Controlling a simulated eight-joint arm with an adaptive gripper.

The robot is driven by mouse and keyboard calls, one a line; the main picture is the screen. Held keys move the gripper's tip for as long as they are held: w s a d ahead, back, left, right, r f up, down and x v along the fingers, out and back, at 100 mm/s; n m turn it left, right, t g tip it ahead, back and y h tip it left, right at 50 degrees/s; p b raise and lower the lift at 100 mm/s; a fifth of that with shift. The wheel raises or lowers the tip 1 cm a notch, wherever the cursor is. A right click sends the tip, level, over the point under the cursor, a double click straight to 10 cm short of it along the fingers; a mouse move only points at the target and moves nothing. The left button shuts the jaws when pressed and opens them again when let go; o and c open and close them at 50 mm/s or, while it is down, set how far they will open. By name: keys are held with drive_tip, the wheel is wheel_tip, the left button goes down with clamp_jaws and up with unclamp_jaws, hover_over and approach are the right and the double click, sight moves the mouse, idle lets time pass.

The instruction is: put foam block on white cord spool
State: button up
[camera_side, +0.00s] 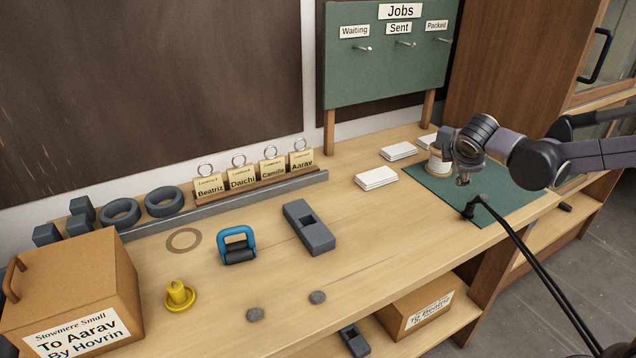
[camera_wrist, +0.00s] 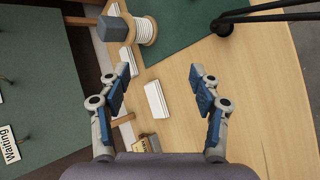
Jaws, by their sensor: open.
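The white cord spool (camera_side: 437,163) stands near the back edge of the green mat, and it also shows at the top of the wrist view (camera_wrist: 145,30). A dark grey foam block (camera_wrist: 112,28) overlaps the spool's left end in the wrist view and appears to sit on its top. My gripper (camera_side: 463,181) is in front of and beside the spool. In the wrist view my gripper (camera_wrist: 160,88) is open, with nothing held between its fingers; the block and spool lie beyond the fingertips.
White card stacks (camera_side: 376,178) lie left of the green mat (camera_side: 500,203). A black stand with a thin arm (camera_side: 470,210) is close by my gripper. The green Jobs board (camera_side: 385,60) rises behind. A grey holder (camera_side: 310,228) and blue-handled tool (camera_side: 237,246) lie farther left.

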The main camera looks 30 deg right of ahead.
drive_tip(key=s+a+f+m+t+y, duration=0.1)
drive_tip(key=s+a+f+m+y, duration=0.1)
drive_tip(key=s+a+m+y, duration=0.5)
drive_tip(key=s+a+m, duration=0.4)
drive_tip(key=s, duration=0.4)
drive_tip(key=shift+a+f+y, duration=0.3)
drive_tip(key=shift+a+f, duration=0.05)
drive_tip(key=shift+f, duration=0.05)
